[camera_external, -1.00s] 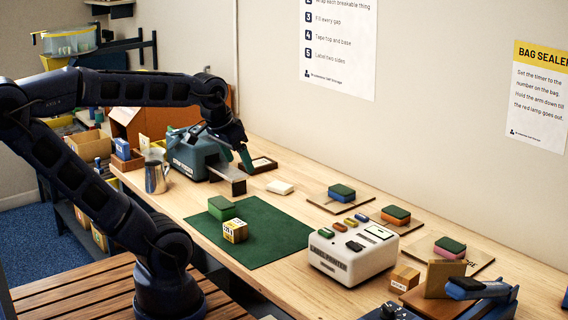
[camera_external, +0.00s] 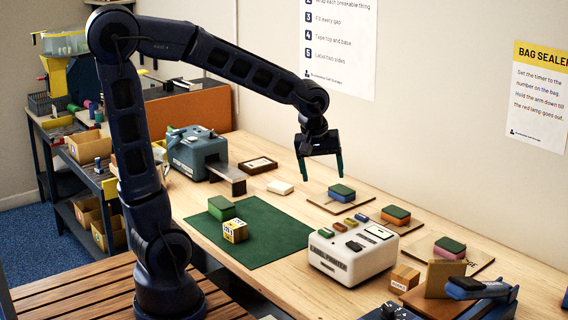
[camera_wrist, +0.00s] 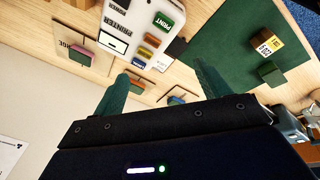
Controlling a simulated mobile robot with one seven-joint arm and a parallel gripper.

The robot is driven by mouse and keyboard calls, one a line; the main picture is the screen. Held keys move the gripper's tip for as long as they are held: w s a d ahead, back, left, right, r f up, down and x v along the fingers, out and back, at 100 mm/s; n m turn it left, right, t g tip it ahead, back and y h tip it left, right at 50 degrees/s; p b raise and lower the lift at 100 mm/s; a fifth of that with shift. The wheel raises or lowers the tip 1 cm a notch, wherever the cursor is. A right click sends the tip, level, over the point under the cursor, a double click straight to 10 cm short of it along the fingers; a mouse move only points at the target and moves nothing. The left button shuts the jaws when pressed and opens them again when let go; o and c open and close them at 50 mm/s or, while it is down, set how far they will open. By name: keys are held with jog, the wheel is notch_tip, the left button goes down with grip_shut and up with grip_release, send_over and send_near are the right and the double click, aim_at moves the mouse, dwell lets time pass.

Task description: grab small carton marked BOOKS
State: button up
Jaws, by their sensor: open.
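A small brown carton (camera_external: 404,277) stands on the bench just right of the label printer, with a white label on its front; the print is tiny but looks like BOOKS. My gripper (camera_external: 321,176) hangs above the back of the bench, well up and left of this carton, with its green fingers spread and nothing between them. The fingers also show in the wrist view (camera_wrist: 163,75), apart and empty. I cannot clearly make out the brown carton in the wrist view.
The white label printer (camera_external: 352,253) stands between the green mat (camera_external: 265,243) and the carton. A brown upright board (camera_external: 445,279) and a blue-handled tool (camera_external: 478,288) are close on the carton's right. Small boards with coloured sponge-like blocks (camera_external: 342,192) lie behind the printer.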

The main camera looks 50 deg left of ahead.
jog(key=w+d+f+n+g, duration=0.1)
jog(key=w+d+f+n, duration=0.5)
jog(key=d, duration=0.4)
jog(key=n+g+h, duration=0.2)
jog(key=n, duration=0.2)
send_near(406, 271)
jog(key=shift+s+d+f, duration=0.15)
jog(key=shift+d+f, duration=0.05)
jog(key=shift+f, duration=0.25)
jog(key=shift+d+f, duration=0.2)
jog(key=shift+f, duration=0.2)
jog(key=shift+d+f, duration=0.2)
jog(key=shift+f, duration=1.5)
jog(key=shift+d+f, duration=0.25)
jog(key=shift+f, duration=1.45)
jog(key=shift+d+f, duration=0.2)
jog(key=shift+f, duration=1.5)
jog(key=shift+c, duration=0.2)
jog(key=c, duration=1)
